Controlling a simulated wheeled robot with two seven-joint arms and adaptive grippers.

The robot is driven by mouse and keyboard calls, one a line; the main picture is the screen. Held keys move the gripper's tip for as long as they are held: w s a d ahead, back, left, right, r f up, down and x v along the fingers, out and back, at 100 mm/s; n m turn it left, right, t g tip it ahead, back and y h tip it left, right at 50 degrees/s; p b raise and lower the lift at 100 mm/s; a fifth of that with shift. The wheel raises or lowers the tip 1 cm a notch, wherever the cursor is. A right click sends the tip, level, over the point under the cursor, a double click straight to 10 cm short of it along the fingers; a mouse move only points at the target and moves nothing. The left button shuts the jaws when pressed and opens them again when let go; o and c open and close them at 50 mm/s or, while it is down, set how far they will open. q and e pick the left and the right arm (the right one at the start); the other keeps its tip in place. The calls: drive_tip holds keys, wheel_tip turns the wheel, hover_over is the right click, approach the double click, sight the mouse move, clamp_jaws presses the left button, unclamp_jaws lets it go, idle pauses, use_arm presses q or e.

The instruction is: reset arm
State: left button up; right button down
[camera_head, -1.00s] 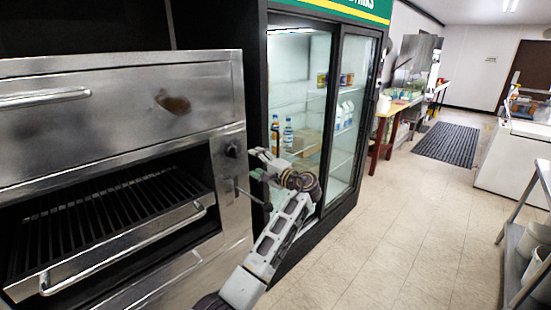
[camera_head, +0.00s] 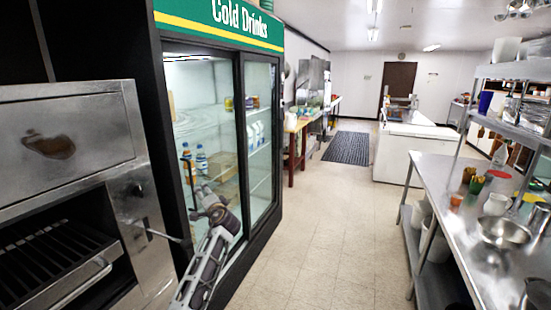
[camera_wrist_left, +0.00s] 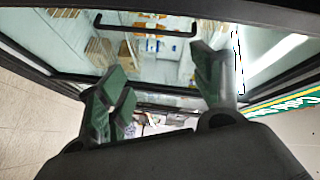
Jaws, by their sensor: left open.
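My left gripper (camera_head: 199,198) is raised in front of the glass-door drinks fridge (camera_head: 256,199) in the head view. In the left wrist view its two fingers (camera_wrist_left: 163,76) are spread wide with nothing between them. The fridge's glass and a dark handle (camera_wrist_left: 146,29) show beyond the fingers. I cannot tell whether the gripper touches the fridge. My right gripper is not in view.
A steel broiler oven (camera_head: 62,130) stands at left, close to my left arm. A steel counter (camera_head: 455,222) with bowls and utensils runs along the right. The tiled floor (camera_head: 322,230) between them is clear. A dark mat (camera_head: 347,147) lies farther back.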

use_arm(q)
drive_tip(key=w+d+f+h, duration=0.1)
drive_tip(key=d+f+h, duration=0.3)
drive_tip(key=f, duration=0.6)
drive_tip(key=w+d+f+h, duration=0.1)
drive_tip(key=d+f+h, duration=0.3)
drive_tip(key=f, duration=0.6)
drive_tip(key=s+f+n+g, duration=0.1)
drive_tip(key=s+f, duration=0.5)
drive_tip(key=f, duration=0.4)
drive_tip(key=s+a+f+n+g+h, duration=0.15)
drive_tip(key=s+f, duration=0.35)
drive_tip(key=f, duration=0.5)
drive_tip(key=s+f+n+g, duration=0.1)
drive_tip(key=s+f+g, duration=0.1)
drive_tip(key=s+f, duration=0.6)
drive_tip(key=s+a+f+n+g, duration=0.1)
drive_tip(key=s+a+f+g, duration=0.1)
drive_tip(key=s+f, duration=1)
drive_tip(key=s+a+f+n+g, duration=0.1)
drive_tip(key=s+a+f+g, duration=0.15)
drive_tip(key=s+f, duration=0.95)
drive_tip(key=s+a+f+g, duration=0.1)
drive_tip(key=s+f+g, duration=0.1)
drive_tip(key=s, duration=1.5)
drive_tip(key=s+a+f+g, duration=0.1)
drive_tip(key=s+f+g, duration=0.1)
drive_tip(key=s, duration=1.6)
drive_tip(key=shift+f+y, duration=0.45)
drive_tip(key=shift+f, duration=0.25)
